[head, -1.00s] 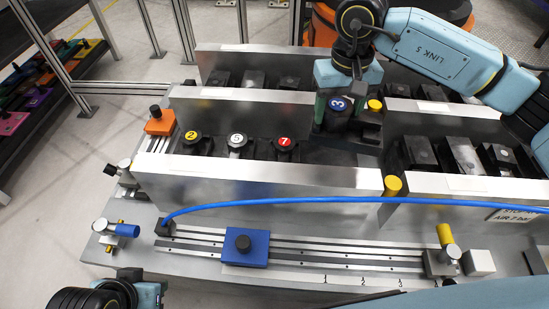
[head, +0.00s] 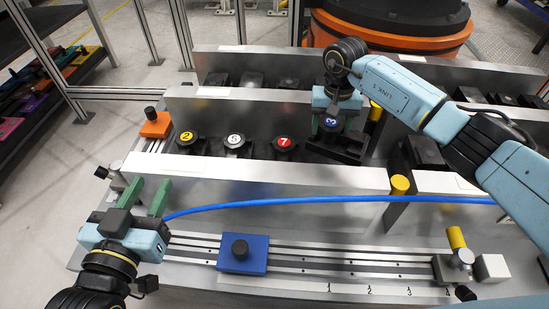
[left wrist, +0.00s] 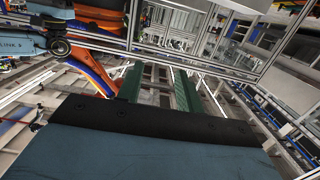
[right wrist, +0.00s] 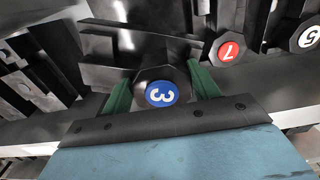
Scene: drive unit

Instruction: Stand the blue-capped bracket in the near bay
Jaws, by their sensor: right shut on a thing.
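The blue-capped bracket, its cap marked 3 (head: 332,123), is in the near row of the metal rack, just right of the red-capped bracket marked 7 (head: 284,142). My right gripper (head: 334,119) is shut on it from above. In the right wrist view the blue cap (right wrist: 162,94) sits between the two green fingers, with dark plates beyond it. Its foot is partly hidden, and I cannot tell whether it touches the bay floor. My left gripper (head: 146,197) is open and empty at the near left corner of the bench; its spread fingers also show in the left wrist view (left wrist: 160,88).
Yellow-capped (head: 187,137) and white-capped (head: 235,141) brackets stand further left in the row. A blue hose (head: 300,202) crosses in front of the rack. A blue slider block (head: 243,254) sits on the front rails. Yellow knobs (head: 399,185) stand at the right.

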